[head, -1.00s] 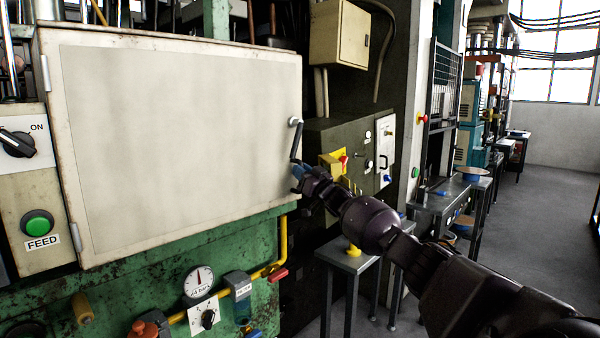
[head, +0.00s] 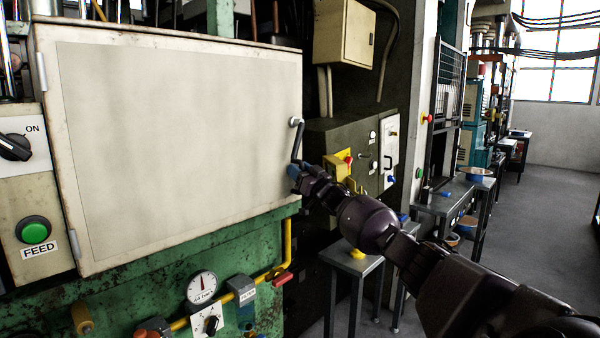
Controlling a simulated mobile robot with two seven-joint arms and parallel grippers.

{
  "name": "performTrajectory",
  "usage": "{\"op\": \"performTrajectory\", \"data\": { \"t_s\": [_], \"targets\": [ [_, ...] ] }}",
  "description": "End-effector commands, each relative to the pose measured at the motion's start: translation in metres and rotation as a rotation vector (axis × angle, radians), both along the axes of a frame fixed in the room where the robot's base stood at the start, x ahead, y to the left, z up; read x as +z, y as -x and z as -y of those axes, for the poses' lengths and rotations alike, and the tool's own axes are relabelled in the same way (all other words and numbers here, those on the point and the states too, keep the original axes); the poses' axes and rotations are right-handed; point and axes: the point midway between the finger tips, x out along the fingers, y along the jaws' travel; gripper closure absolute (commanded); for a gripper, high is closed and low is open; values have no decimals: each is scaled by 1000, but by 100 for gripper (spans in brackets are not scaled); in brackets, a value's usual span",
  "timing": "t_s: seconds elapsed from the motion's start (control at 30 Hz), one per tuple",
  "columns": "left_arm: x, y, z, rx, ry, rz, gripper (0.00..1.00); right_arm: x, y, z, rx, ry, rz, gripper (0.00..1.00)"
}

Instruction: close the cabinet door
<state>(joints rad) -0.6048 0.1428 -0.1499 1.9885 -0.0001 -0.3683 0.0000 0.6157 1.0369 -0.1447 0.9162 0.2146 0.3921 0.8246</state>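The cabinet door (head: 180,140) is a large cream panel at the left, hinged on its left side. It looks flush with the cabinet front, though I cannot tell if it is fully shut. Its dark handle (head: 298,140) stands upright near the right edge. My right gripper (head: 294,171) is at the lower end of the handle, at the door's right edge. Its fingers are small and partly hidden, so I cannot tell whether they grip the handle. My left gripper is not in view.
A green machine body (head: 130,300) with a gauge (head: 201,287) and a yellow pipe (head: 287,245) lies below the door. A grey small table (head: 352,262) stands below my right arm. Open floor (head: 548,190) lies at the far right.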

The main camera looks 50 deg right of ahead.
Motion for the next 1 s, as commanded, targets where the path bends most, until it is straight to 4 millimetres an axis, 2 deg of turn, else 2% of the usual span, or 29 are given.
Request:
{"op": "performTrajectory", "data": {
  "t_s": [0.27, 0.47, 1.0],
  "targets": [
    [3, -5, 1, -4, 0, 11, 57, -4, 0, -1, 1, 2, -5, 59],
    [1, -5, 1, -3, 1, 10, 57, -9, 10, -1, 2, 3, -6, 59],
    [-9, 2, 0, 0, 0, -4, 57, -34, 68, -3, 3, 1, -7, 59]
  ]
}}
